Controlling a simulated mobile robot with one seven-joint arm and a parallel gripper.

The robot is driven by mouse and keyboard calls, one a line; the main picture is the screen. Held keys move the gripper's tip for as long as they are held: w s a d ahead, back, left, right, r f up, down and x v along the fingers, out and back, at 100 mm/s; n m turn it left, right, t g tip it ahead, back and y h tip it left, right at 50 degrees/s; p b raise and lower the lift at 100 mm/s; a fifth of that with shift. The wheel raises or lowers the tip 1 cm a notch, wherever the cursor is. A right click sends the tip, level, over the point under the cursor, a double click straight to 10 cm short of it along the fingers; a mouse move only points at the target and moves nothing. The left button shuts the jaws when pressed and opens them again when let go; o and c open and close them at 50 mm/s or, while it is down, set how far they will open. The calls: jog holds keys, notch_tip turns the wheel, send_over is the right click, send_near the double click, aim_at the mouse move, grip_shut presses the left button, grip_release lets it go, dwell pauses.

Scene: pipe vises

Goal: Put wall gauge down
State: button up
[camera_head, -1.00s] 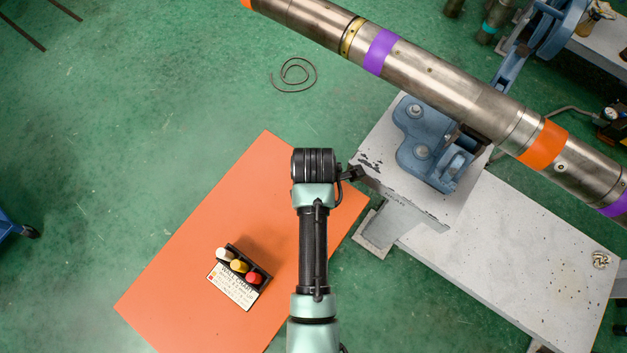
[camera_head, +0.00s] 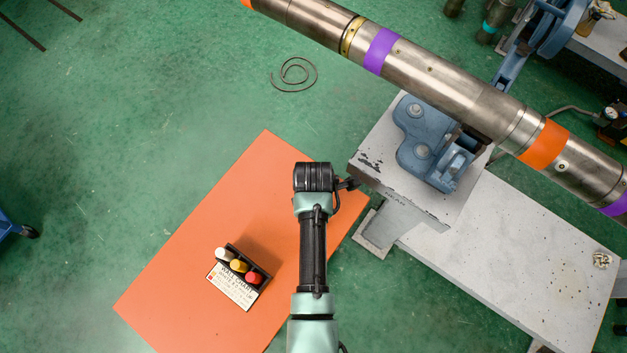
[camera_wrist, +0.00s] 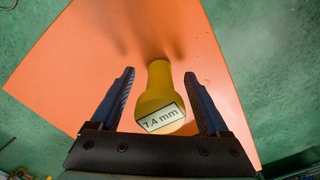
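The wall gauge (camera_wrist: 157,98) is yellow, with a narrow end and a wider end labelled "7.4 mm". In the wrist view it is between the two fingers of my gripper (camera_wrist: 160,74), over the orange board (camera_wrist: 75,75). The fingers are spread, with a gap on each side of the gauge, so my gripper looks open. I cannot tell whether the gauge touches the board. In the head view my arm's end is above the right part of the orange board (camera_head: 205,210), and the gauge and fingers are hidden.
A black holder (camera_head: 240,265) with white, yellow and red pieces and a "WALL CHART" label sits on the board. A blue vise (camera_head: 430,140) on a grey stand carries a long metal pipe (camera_head: 450,90) at right. The board's left part is clear.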

notch_tip(320, 180, up, 12)
jog(key=shift+r+p, duration=0.15)
jog(key=shift+p, duration=0.2)
jog(key=w+r+m+t, duration=0.35)
jog(key=w+r, duration=0.25)
jog(key=r, duration=0.4)
jog(key=w+r+m+t, duration=0.3)
jog(key=w+r+t, duration=0.25)
jog(key=r, duration=0.45)
jog(key=w+r+m+t, duration=0.4)
jog(key=w+r, duration=0.3)
jog(key=r, duration=0.3)
notch_tip(320, 180, up, 14)
jog(key=m+t, duration=0.3)
jog(key=t, duration=0.2)
jog(key=s+r+m+t, duration=0.3)
jog(key=s+r, duration=0.4)
jog(key=r, duration=0.4)
jog(key=s+r+m+t, duration=0.4)
jog(key=s+r+t, duration=0.2)
jog(key=r, duration=0.5)
jog(key=shift+s+r, duration=0.3)
jog(key=shift+s, duration=0.5)
